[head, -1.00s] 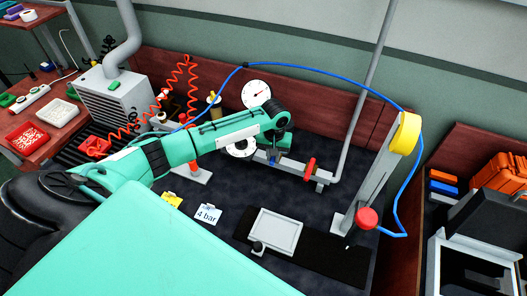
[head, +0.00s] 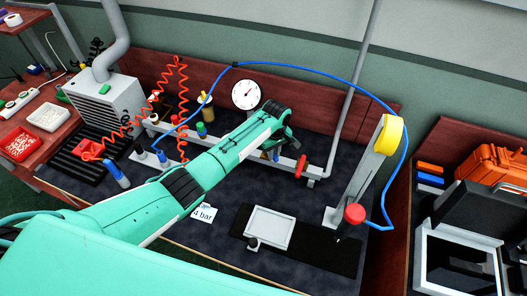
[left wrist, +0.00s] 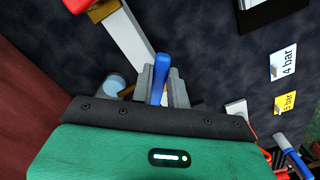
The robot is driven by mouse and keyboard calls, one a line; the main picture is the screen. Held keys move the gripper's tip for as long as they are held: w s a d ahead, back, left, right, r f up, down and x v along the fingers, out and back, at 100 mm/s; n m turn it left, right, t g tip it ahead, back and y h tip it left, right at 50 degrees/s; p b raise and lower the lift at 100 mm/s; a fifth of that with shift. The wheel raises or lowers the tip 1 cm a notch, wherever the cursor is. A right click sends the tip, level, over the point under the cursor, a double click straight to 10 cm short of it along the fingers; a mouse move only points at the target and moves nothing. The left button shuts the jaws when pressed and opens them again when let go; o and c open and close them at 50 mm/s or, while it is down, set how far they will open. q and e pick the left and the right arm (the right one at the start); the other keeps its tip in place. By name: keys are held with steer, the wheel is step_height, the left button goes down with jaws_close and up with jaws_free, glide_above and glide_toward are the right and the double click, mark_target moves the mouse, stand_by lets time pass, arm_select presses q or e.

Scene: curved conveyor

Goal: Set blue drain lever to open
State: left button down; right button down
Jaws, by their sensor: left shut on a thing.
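The blue drain lever (left wrist: 163,72) shows in the left wrist view, standing between the grey fingers of my left gripper (left wrist: 161,84). The gripper is shut on it. In the head view my left gripper (head: 277,143) is at the grey pipe in front of the back board, and its arm and wrist hide most of the lever. Only a small blue part (head: 276,155) shows under the fingers. I cannot tell the lever's exact angle from the head view. My right gripper is not in view.
A red valve handle (head: 301,166) sits on the pipe just right of my left gripper. A round gauge (head: 246,95) is behind it. A grey post with a yellow disc (head: 389,134) and red knob (head: 354,214) stands right. A blue hose (head: 310,74) arches overhead.

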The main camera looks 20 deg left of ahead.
arm_select(q)
steer(key=shift+w+r+n, duration=0.1)
steer(key=shift+w+n, duration=0.1)
steer(key=shift+n, duration=0.1)
stand_by(0.4)
steer(key=c, duration=1.4)
jaws_free()
steer(key=shift+o, duration=0.2)
step_height(320, 180, up, 14)
steer(key=b, duration=0.3)
steer(key=shift+s+f, duration=0.1)
steer(key=shift+f, duration=0.15)
